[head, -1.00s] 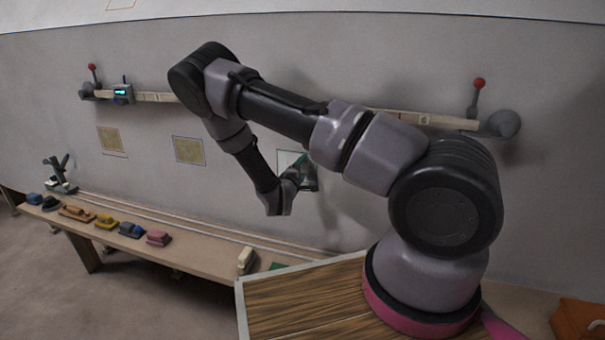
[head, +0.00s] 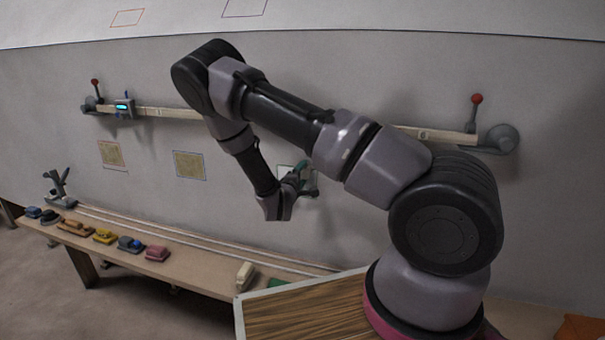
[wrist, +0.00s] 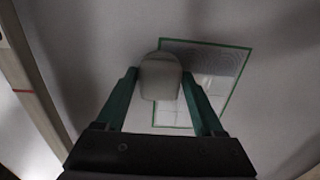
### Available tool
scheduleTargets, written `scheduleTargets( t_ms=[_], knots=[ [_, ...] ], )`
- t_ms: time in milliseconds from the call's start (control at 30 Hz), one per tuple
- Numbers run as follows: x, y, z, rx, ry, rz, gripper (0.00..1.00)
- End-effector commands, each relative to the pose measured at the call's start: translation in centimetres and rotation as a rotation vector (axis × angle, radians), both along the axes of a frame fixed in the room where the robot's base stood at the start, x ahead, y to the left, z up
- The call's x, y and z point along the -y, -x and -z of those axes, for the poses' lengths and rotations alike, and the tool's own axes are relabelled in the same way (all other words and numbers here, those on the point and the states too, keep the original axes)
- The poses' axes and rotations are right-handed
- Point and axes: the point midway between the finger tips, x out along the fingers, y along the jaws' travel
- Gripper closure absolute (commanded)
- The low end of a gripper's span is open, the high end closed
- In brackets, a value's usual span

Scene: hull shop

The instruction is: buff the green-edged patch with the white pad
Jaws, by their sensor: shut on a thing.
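The green-edged patch (wrist: 230,70) is on the grey hull wall. In the wrist view its upper right is dark and hatched, and its lower part is pale with grid lines. In the head view only a bit of it (head: 284,174) shows beside my arm. My gripper (wrist: 160,88) has its two green fingers shut on the white pad (wrist: 160,72), a pale rounded block. The pad overlaps the patch's left part in the wrist view; I cannot tell whether it touches the wall.
Two tan patches, one orange-edged (head: 112,154) and one purple-edged (head: 190,165), are on the wall at left. A wooden rail (head: 165,113) with red-knobbed ends runs above. A bench (head: 190,272) below carries several coloured blocks and a cream one (head: 245,274).

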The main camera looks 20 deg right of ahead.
Motion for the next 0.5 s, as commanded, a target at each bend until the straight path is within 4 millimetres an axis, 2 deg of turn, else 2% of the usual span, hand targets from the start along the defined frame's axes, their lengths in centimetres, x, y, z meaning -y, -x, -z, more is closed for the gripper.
scheduleTargets(
  t_ms=[200,500],
  knots=[
    [0.0,0.0,1.9,-0.001,0.001,0.001,0.79],
    [0.0,0.1,3.2,0.0,0.0,0.001,0.79]
  ],
)
